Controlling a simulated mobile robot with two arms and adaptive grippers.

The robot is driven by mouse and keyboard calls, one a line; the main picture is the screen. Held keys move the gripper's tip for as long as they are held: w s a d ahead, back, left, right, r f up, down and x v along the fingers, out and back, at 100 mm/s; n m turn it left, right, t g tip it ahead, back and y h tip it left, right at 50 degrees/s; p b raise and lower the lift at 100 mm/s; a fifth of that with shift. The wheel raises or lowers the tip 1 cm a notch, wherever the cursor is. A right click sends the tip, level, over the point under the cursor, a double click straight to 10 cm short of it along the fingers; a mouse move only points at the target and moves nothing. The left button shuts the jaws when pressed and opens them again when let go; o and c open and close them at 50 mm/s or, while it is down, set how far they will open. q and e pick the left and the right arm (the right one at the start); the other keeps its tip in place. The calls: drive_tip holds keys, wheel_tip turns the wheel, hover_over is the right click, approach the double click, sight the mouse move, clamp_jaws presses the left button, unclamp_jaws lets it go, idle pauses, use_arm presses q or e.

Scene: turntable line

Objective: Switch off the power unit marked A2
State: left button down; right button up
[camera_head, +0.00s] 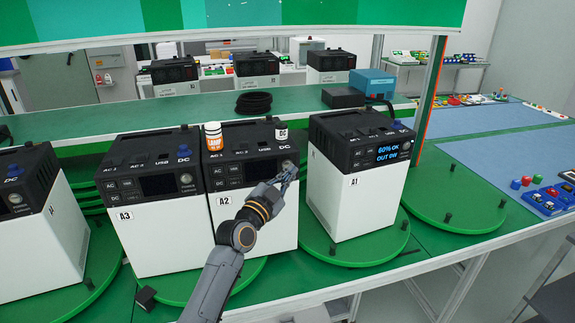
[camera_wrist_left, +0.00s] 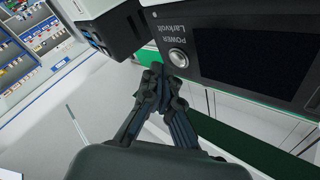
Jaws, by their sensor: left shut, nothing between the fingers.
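The power unit marked A2 (camera_head: 270,222) is a white box with a black sloped top panel, between A3 and A1. Its display (camera_head: 258,170) is dark. My left gripper (camera_head: 286,176) is shut and empty at the right end of A2's front panel, covering part of the area around its power button. In the left wrist view the round silver button (camera_wrist_left: 178,57), beside the words POWER Larkvolt, lies just beyond the shut fingertips (camera_wrist_left: 159,72). I cannot tell whether they touch it. The display beside it (camera_wrist_left: 250,52) is dark there too. My right gripper is not in view.
Unit A3 (camera_head: 158,235) stands close on A2's left. An orange-and-white bottle (camera_head: 213,136) and a small white jar with a dark band (camera_head: 281,130) stand on A2's top. Green turntables (camera_head: 360,245) lie underneath.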

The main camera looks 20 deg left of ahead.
use_arm(q)
drive_tip(key=s+d+p, duration=0.1)
drive_tip(key=s, duration=0.1)
drive_tip(key=s+d+p, duration=0.2)
drive_tip(key=shift+s, duration=0.1)
drive_tip(key=shift+a, duration=0.1)
idle(0.7)
